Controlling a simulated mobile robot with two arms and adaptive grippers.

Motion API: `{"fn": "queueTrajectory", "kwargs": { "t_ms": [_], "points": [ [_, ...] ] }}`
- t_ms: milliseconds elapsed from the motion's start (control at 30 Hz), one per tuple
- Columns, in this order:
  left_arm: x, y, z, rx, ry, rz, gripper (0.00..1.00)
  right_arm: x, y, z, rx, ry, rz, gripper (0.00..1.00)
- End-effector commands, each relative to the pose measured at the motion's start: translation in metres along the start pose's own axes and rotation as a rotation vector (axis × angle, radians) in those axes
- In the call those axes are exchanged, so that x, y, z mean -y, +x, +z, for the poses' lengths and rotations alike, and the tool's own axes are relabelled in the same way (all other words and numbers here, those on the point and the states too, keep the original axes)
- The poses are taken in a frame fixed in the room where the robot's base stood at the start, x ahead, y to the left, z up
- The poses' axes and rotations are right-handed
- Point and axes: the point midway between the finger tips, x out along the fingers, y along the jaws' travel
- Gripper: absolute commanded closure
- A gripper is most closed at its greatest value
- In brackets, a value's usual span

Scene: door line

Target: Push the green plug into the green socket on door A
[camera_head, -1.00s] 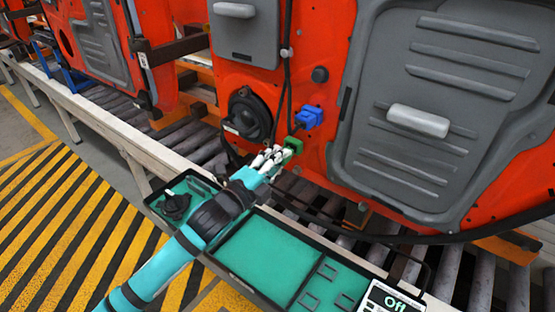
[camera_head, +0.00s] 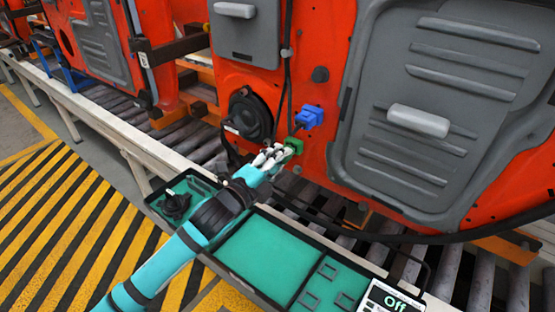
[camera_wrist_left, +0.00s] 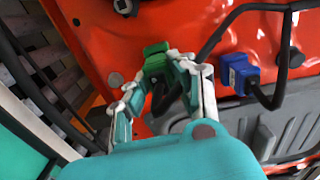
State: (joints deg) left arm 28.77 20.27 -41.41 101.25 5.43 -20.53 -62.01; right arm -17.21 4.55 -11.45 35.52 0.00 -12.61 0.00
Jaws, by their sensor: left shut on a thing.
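My left gripper (camera_head: 270,157) reaches to the lower left part of the orange-red door panel (camera_head: 330,75). It is shut on the green plug (camera_wrist_left: 157,68), which has a black cable behind it. The left wrist view shows the fingers (camera_wrist_left: 157,82) on either side of it. A green block (camera_head: 294,145) shows just past the fingertips, against the door. In the wrist view, a green upper part (camera_wrist_left: 155,48) lies right at the plug's front; whether the plug is fully seated in the green socket, I cannot tell. My right gripper is not in view.
A blue connector (camera_head: 309,117) with a black cable sits just above on the door. A black round speaker (camera_head: 248,116) is to the left. A tray with teal lining (camera_head: 270,255) and a display reading "Off" (camera_head: 392,299) are below, beside the rollers.

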Motion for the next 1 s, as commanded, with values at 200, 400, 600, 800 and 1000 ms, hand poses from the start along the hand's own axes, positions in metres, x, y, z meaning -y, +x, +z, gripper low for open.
{"fn": "queueTrajectory", "kwargs": {
  "t_ms": [200, 400, 600, 800, 1000],
  "points": [
    [0.001, 0.004, 0.000, -0.001, 0.000, -0.001, 1.00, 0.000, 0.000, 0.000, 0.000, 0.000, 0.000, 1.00],
    [0.000, 0.007, -0.001, -0.001, 0.000, -0.001, 1.00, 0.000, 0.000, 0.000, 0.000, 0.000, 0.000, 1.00],
    [0.000, 0.010, -0.001, -0.001, -0.001, -0.001, 1.00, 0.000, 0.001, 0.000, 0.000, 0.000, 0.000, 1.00],
    [0.001, 0.014, -0.001, -0.002, 0.000, -0.002, 1.00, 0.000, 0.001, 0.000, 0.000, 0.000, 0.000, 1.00],
    [0.001, 0.017, -0.001, -0.001, 0.000, -0.002, 1.00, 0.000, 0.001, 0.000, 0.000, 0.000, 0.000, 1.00]
  ]
}}
